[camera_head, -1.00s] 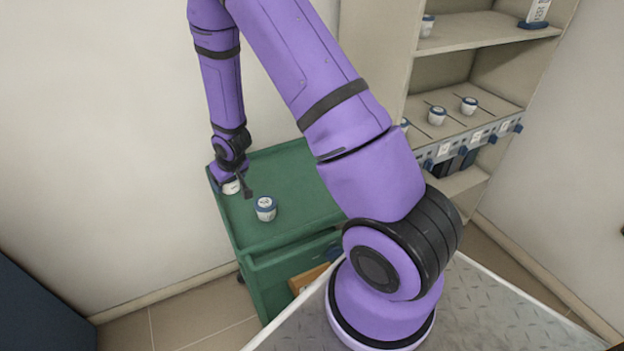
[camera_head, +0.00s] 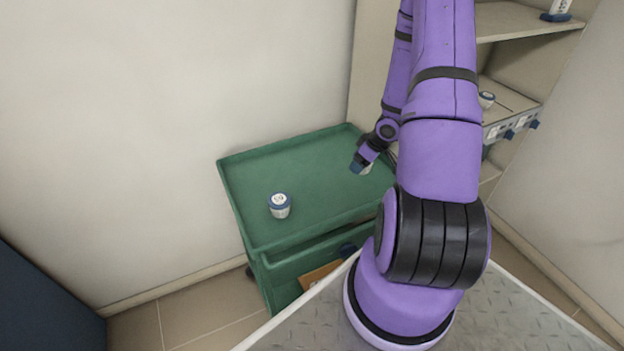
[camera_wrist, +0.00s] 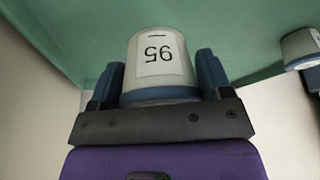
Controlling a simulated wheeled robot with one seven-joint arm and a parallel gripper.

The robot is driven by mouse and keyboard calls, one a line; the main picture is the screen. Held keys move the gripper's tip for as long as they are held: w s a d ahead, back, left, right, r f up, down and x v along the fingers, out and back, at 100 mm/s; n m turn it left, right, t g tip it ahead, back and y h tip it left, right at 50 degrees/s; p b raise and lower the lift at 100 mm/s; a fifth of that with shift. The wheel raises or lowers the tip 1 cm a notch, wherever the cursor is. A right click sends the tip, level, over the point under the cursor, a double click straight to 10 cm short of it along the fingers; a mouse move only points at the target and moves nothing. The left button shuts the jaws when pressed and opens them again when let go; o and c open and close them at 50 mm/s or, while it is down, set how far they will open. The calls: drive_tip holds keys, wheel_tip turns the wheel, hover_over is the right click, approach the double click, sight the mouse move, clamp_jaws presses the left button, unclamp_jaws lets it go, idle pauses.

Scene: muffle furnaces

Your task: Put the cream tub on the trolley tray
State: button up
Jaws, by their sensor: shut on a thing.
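The cream tub (camera_wrist: 158,88) with a blue lid sits between my gripper's (camera_wrist: 160,75) two blue fingers in the wrist view, its label reading 95 upside down. My gripper (camera_head: 361,166) is shut on it, and in the head view a pale part of the tub (camera_head: 367,169) shows beside the fingers. It is over the right part of the green trolley tray (camera_head: 310,170); I cannot tell whether it touches the tray. The rest of the tub is hidden by my gripper.
A similar white tub with a blue lid (camera_head: 279,206) stands upright on the tray's left front part; a tub (camera_wrist: 303,45) also shows at the wrist view's right edge. Shelves (camera_head: 520,65) with another tub (camera_head: 486,100) stand at the right. The tray's middle is clear.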

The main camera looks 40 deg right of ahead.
drive_tip(key=shift+n, duration=0.5)
drive_tip(key=s+d, duration=0.1)
drive_tip(key=s, duration=0.2)
drive_tip(key=s+d, duration=0.2)
drive_tip(key=s, duration=0.2)
drive_tip(key=s+d+f, duration=0.1)
drive_tip(key=s+d, duration=0.1)
drive_tip(key=s, duration=0.2)
drive_tip(key=shift+s+d, duration=0.15)
drive_tip(key=shift+s, duration=0.1)
hover_over(353, 177)
drive_tip(key=s, duration=0.1)
drive_tip(key=shift+d+f, duration=0.1)
drive_tip(key=shift+f, duration=0.6)
drive_tip(key=shift+x, duration=1.85)
drive_tip(key=shift+s+f, duration=0.2)
drive_tip(key=o, duration=1)
